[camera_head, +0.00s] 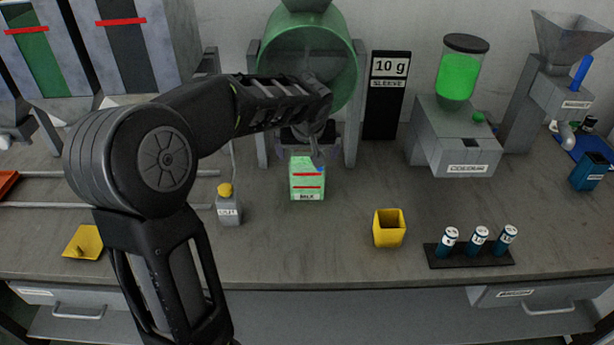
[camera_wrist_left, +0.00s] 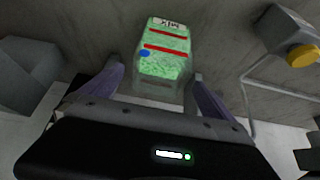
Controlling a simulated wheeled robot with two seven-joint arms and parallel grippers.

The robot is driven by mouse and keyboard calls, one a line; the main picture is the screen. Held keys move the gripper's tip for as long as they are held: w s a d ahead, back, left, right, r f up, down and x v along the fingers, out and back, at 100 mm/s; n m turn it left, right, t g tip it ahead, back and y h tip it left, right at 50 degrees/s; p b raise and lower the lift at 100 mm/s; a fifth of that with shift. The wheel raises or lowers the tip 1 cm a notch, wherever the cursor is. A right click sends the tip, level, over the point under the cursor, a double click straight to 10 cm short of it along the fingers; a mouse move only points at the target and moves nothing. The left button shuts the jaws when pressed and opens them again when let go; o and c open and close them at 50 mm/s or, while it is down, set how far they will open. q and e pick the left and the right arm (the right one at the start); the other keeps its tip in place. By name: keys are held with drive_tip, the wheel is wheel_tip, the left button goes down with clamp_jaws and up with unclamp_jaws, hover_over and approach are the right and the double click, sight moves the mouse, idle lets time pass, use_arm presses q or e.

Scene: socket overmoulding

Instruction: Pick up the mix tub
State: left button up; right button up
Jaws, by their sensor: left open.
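The mix tub (camera_head: 307,180) is a clear box of green granules with two red lines and a white label, upright on the bench below the green drum. It also shows in the left wrist view (camera_wrist_left: 165,62), with its label at the far end and a blue dot on one side. My left gripper (camera_head: 318,155) reaches down at the tub's back edge, partly hidden by my own arm. In the wrist view, its two open fingers (camera_wrist_left: 156,80) stand either side of the tub's near end, with gaps visible. My right gripper is not in view.
A grey bottle with a yellow cap (camera_head: 228,205) stands left of the tub. A yellow cup (camera_head: 389,228) and a black rack (camera_head: 470,252) with blue-and-white vials are to the right. The green drum (camera_head: 308,55) on its stand is behind. Bench around the tub's front is clear.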

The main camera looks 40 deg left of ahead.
sight(307, 159)
use_arm(q)
drive_tip(key=p+x, duration=0.1)
drive_tip(key=x, duration=0.4)
drive_tip(key=shift+c, duration=0.6)
drive_tip(key=c, duration=1.8)
drive_tip(key=shift+c, duration=0.3)
drive_tip(key=shift+r, duration=0.1)
